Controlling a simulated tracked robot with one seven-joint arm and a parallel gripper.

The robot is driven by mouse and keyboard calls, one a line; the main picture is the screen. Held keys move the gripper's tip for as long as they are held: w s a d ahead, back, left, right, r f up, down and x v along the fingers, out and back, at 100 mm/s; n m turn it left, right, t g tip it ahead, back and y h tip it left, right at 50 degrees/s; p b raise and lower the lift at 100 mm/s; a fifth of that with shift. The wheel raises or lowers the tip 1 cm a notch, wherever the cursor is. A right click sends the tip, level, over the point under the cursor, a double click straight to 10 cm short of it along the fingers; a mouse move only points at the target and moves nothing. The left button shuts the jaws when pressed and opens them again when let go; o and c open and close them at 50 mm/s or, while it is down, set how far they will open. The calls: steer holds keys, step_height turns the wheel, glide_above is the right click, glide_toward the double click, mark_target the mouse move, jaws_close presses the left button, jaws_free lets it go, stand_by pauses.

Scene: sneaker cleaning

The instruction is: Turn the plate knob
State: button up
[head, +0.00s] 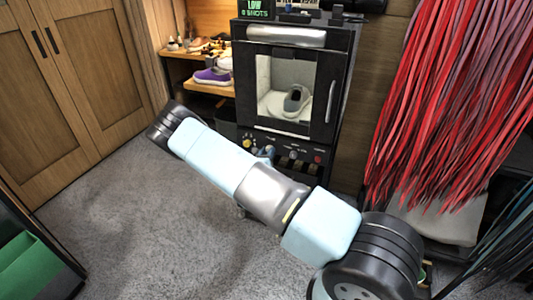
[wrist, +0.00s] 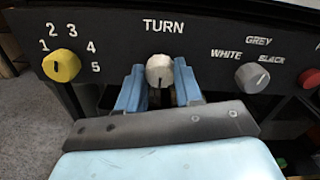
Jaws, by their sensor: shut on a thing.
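The plate knob is the white round knob (wrist: 159,70) under the word TURN on the black control panel, in the middle of the wrist view. A dark mark on it points straight down. My gripper (wrist: 159,84) has its two blue fingers on either side of this knob and is shut on it. In the head view my gripper (head: 266,152) reaches the panel under the cabinet, partly hidden behind my arm. The black cabinet (head: 345,90) has a window, and a grey shoe (head: 296,99) sits inside it.
On the panel, a yellow numbered knob (wrist: 61,65) is at left, a grey WHITE-GREY-BLACK knob (wrist: 252,77) at right, and a red button (wrist: 311,78) at the far right. Red strips (head: 440,100) hang right of the cabinet. A shelf with a purple shoe (head: 212,76) stands left.

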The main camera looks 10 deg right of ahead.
steer(key=shift+w+a, duration=0.1)
steer(key=shift+a, duration=0.05)
steer(key=o, duration=1)
steer(key=shift+o, duration=0.2)
steer(key=v, duration=1.3)
steer(key=shift+s+a, duration=0.2)
steer(key=shift+s, duration=0.15)
steer(key=s+d+r+m+g, duration=0.45)
steer(key=r+m, duration=0.25)
steer(key=r, duration=0.2)
steer(key=s+d+r+m+g, duration=0.35)
steer(key=r+m+g, duration=0.2)
steer(key=r, duration=0.35)
steer(key=s+d+r+m+g, duration=0.4)
steer(key=r+m, duration=0.3)
steer(key=r, duration=0.2)
steer(key=s+a+r+m+t+y, duration=0.1)
steer(key=s+r+m+y, duration=0.4)
steer(key=s+r, duration=0.5)
steer(key=s+a+r+m+t+y, duration=0.2)
steer(key=s+r+m+t+y, duration=0.2)
steer(key=s+r+m, duration=0.3)
steer(key=s+r+y, duration=0.1)
steer(key=s+r, duration=0.3)
steer(key=s, duration=0.4)
steer(key=shift+a+r+y, duration=0.3)
